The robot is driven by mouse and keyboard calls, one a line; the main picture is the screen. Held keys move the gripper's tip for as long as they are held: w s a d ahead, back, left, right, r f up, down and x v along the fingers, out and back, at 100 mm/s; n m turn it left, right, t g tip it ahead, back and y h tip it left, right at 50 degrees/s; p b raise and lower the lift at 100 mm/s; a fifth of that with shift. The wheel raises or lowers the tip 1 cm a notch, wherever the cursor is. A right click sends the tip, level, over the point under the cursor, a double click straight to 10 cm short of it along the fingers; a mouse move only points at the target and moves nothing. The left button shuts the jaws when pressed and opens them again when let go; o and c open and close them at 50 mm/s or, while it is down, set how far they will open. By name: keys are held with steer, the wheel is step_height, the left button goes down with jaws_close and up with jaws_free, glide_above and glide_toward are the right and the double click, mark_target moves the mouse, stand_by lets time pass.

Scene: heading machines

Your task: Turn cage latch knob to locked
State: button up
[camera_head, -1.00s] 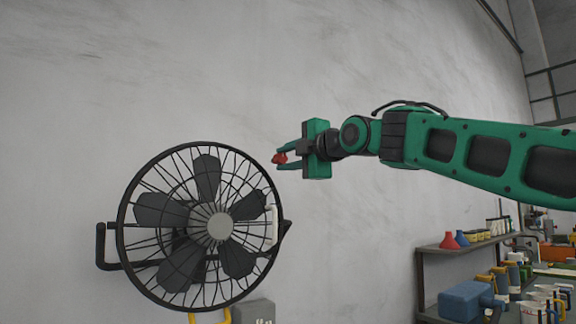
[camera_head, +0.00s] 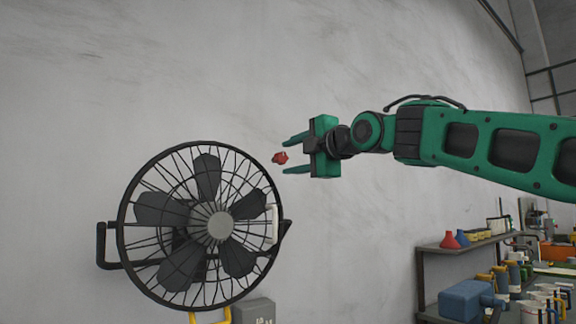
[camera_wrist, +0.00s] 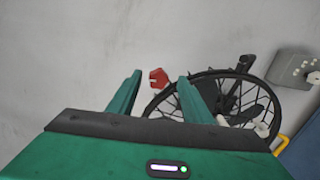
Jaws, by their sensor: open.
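The red knob (camera_head: 280,158) sits at the upper right rim of the black fan cage (camera_head: 128,197) in the head view. In the wrist view the knob (camera_wrist: 159,78) shows between and beyond the fingertips, above the cage rim (camera_wrist: 150,108). My gripper (camera_head: 288,154) is open, with one green finger above the knob's height and one below it. The fingertips end just right of the knob in the head view, apart from it. In the wrist view my gripper (camera_wrist: 160,76) holds nothing. Whether the knob is locked cannot be told.
A white handle (camera_head: 274,225) stands on the fan's right side. A grey box (camera_head: 254,312) and a yellow bar (camera_head: 213,319) are below the fan. A shelf (camera_head: 450,252) with bottles and a blue tool lies at right. The wall around my gripper is clear.

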steer(key=v, duration=0.8)
steer(key=shift+d, duration=0.2)
steer(key=d+f+m+g+h, duration=0.2)
steer(key=d+f+m+h, duration=0.3)
steer(key=d+f, duration=0.6)
steer(key=d+f+m+g+h, duration=0.25)
steer(key=d+f+m, duration=0.55)
steer(key=f, duration=0.6)
steer(key=s+d+f+m+g+h, duration=0.1)
steer(key=s+d+f+m+g, duration=0.1)
steer(key=s+d+f+m, duration=0.45)
steer(key=s+d+f+m+g+h, duration=0.15)
steer(key=s+d+f, duration=0.3)
steer(key=f, duration=0.45)
steer(key=s+d+f+m+g, duration=0.2)
steer(key=s+f+m, duration=0.3)
steer(key=s+f, duration=0.4)
steer(key=s+d+f+m+g, duration=0.2)
steer(key=s+f+m+g, duration=0.3)
steer(key=s+f, duration=0.4)
steer(key=s, duration=0.6)
steer(key=shift+s+d+f, duration=0.2)
steer(key=shift+s+d, duration=0.05)
steer(key=shift+d, duration=0.15)
